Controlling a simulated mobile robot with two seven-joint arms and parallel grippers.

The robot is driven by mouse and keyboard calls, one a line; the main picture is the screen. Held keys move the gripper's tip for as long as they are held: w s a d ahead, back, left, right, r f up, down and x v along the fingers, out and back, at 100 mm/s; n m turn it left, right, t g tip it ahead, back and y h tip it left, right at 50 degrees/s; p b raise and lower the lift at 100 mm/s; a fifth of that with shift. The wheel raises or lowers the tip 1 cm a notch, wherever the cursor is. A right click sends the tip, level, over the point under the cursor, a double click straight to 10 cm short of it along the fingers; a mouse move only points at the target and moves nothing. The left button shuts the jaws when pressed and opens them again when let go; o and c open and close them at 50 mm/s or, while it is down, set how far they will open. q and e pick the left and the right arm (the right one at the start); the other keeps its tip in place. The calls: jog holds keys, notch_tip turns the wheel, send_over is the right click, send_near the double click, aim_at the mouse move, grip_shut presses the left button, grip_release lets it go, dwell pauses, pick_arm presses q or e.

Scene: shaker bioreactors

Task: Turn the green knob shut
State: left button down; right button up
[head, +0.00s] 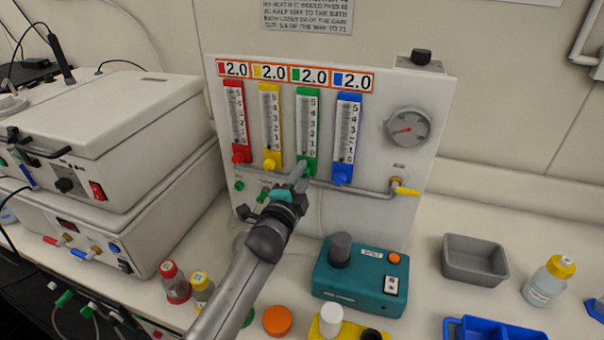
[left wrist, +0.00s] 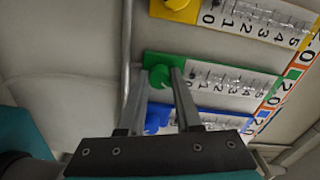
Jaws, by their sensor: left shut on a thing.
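The green flowmeter (head: 307,122) is third in a row of four on the upright white panel, with its green knob at its lower end. My left gripper (head: 301,172) reaches up to that knob and largely covers it in the head view. In the left wrist view, my left gripper (left wrist: 162,76) has one finger on each side of the green knob (left wrist: 160,76) and is shut on it. The float inside the green tube is too small to read. My right gripper is not in view.
The yellow knob (head: 271,163) and blue knob (head: 342,174) sit close on either side. A metal pipe with a yellow valve handle (head: 405,191) runs below. A teal box (head: 362,277) and grey bin (head: 474,260) stand on the bench.

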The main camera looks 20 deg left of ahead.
pick_arm(q)
jog(key=shift+r+n+p, duration=0.1)
jog(key=shift+n+p, duration=0.85)
jog(key=shift+n, duration=2.85)
jog(key=c, duration=0.6)
grip_release()
jog(key=shift+s, duration=0.1)
jog(key=s, duration=1.5)
jog(key=shift+a, duration=0.3)
